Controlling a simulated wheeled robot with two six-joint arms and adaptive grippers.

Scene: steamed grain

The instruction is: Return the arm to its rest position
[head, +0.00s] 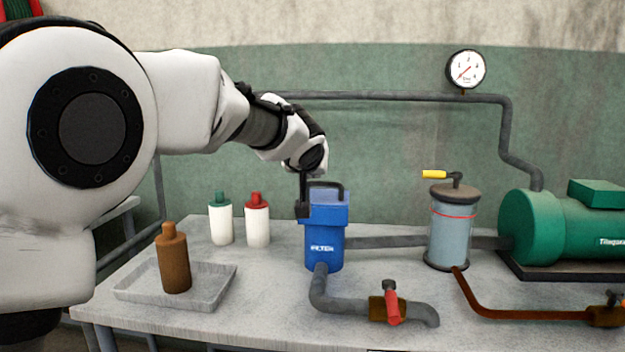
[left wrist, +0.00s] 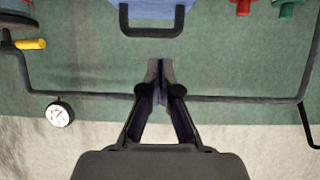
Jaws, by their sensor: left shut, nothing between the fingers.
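My left arm reaches in from the left in the head view. Its gripper (head: 303,210) points down at the near left side of the blue filter housing (head: 325,240), by its black handle (head: 326,186). In the left wrist view the fingertips (left wrist: 160,68) are together with nothing between them. There the black handle (left wrist: 152,33) appears beyond the fingertips, apart from them in the picture. I cannot tell from the head view whether the gripper touches the housing. My right gripper is in neither view.
A brown bottle (head: 174,262) stands in a grey tray (head: 205,298). A green-capped bottle (head: 221,224) and red-capped bottle (head: 257,224) stand behind.

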